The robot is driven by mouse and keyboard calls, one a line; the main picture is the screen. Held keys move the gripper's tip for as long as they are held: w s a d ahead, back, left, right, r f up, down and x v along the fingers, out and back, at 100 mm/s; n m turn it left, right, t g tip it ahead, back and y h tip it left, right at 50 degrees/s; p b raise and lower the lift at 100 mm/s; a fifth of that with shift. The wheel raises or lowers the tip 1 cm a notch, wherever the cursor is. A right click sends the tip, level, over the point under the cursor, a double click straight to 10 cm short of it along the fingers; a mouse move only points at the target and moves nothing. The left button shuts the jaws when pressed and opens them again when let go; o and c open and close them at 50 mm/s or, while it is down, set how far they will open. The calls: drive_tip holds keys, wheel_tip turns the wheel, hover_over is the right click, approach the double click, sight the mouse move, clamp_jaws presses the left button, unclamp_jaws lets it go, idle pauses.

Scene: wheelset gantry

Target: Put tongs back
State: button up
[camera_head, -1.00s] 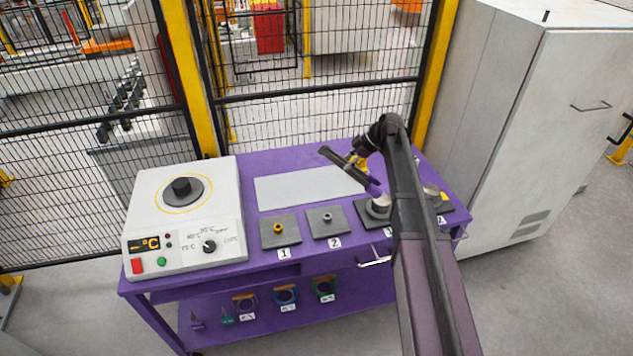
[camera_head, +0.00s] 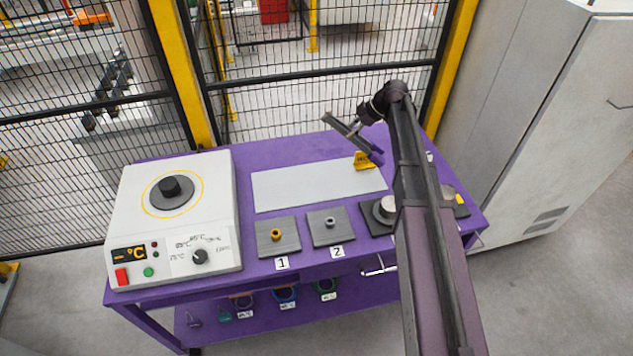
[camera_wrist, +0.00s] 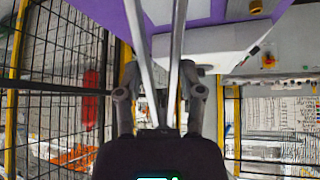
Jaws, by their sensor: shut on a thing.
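My gripper (camera_head: 358,126) is shut on the tongs (camera_head: 347,133) and holds them tilted above the back right of the purple table (camera_head: 220,275). In the wrist view, my gripper (camera_wrist: 160,103) has its fingers on either side of the tongs, whose two long metal arms (camera_wrist: 140,45) run up out of the picture. A small yellow piece (camera_head: 364,162) stands at the right end of the light grey plate (camera_head: 290,190), close below the tongs' lower end. Whether they touch cannot be told.
A white heater (camera_head: 130,190) with a dark round top stands at the table's left. Numbered grey pads (camera_head: 278,248) line the front; a pale metal cylinder (camera_head: 387,205) stands on a dark pad, partly behind my arm. A mesh fence (camera_head: 320,90) rises behind, a grey cabinet (camera_head: 545,130) right.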

drive_tip(key=shift+w+d, duration=0.1)
drive_tip(key=shift+w, duration=0.35)
drive_tip(key=s+a+f+n+h+b, duration=0.1)
drive_tip(key=s+a+f+h+b, duration=0.1)
drive_tip(key=s+a+f+b, duration=0.1)
drive_tip(key=s+a+f+n+h+b, duration=0.1)
drive_tip(key=s+a+f+h+b, duration=0.2)
drive_tip(key=s+f+b, duration=0.3)
drive_tip(key=s+a+f+n+h+b, duration=0.1)
drive_tip(key=s+a+f+h+b, duration=0.1)
drive_tip(key=s+f, duration=0.6)
drive_tip(key=shift+s+a+f+n+h+b, duration=0.15)
drive_tip(key=shift+s+a+b, duration=0.25)
drive_tip(key=shift+b, duration=0.3)
drive_tip(key=shift+s+a+f+n+h+b, duration=0.1)
drive_tip(key=shift+s+a+n+h+b, duration=0.05)
drive_tip(key=shift+s+b, duration=0.45)
drive_tip(key=shift+s+a+f+h+b, duration=0.1)
drive_tip(key=shift+s+f+h+b, duration=0.1)
drive_tip(key=shift+s+h+b, duration=0.15)
drive_tip(key=w+a, duration=0.2)
drive_tip(key=w, duration=0.2)
drive_tip(key=w+a+f, duration=0.1)
drive_tip(key=w+a, duration=0.1)
drive_tip(key=w, duration=0.3)
drive_tip(key=w+a+b, duration=0.1)
drive_tip(key=w+a, duration=0.1)
drive_tip(key=w, duration=0.2)
drive_tip(key=shift+w+f, duration=0.15)
